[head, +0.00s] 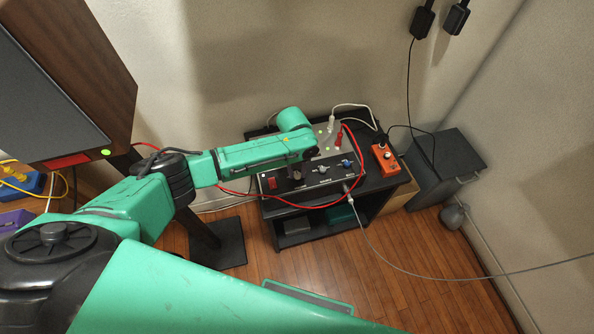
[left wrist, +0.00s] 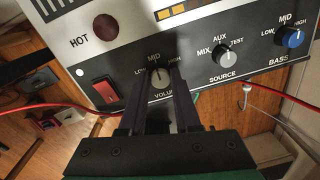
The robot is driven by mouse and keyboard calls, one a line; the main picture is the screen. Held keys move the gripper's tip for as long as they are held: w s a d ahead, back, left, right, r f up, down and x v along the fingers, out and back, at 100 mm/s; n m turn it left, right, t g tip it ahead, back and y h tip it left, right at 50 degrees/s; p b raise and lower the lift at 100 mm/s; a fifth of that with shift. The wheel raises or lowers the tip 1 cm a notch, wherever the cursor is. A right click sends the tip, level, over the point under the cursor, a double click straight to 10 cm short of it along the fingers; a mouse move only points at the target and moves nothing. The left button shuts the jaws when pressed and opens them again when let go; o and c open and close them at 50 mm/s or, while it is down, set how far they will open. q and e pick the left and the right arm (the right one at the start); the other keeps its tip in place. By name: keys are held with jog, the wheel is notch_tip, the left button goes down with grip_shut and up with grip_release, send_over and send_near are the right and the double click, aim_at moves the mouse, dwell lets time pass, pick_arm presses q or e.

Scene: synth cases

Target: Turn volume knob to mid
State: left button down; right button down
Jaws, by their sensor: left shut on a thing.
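The volume knob (left wrist: 160,76) is a small grey knob on the dark front panel of the amplifier (head: 310,182). LOW, MID and HIGH are printed around it. A pale pointer mark on it appears to face up towards MID, though the fingers partly frame it. My left gripper (left wrist: 160,85) is shut on the volume knob, one dark finger on each side. In the head view my left gripper (head: 295,173) reaches down to the panel and hides this knob. My right gripper is in neither view.
Right of the volume knob are the grey source knob (left wrist: 225,54) and blue bass knob (left wrist: 291,37). A red switch (left wrist: 104,90) is at left. A red cable (head: 310,206) loops before the panel. An orange box (head: 385,160) stands right on the black table (head: 378,184).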

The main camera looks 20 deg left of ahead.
aim_at(295, 174)
pick_arm(q)
jog(key=c, duration=0.6)
grip_release()
jog(key=r, duration=1.4)
jog(key=shift+s+a+r, duration=0.1)
jog(key=shift+a+r, duration=0.15)
jog(key=shift+r, duration=0.1)
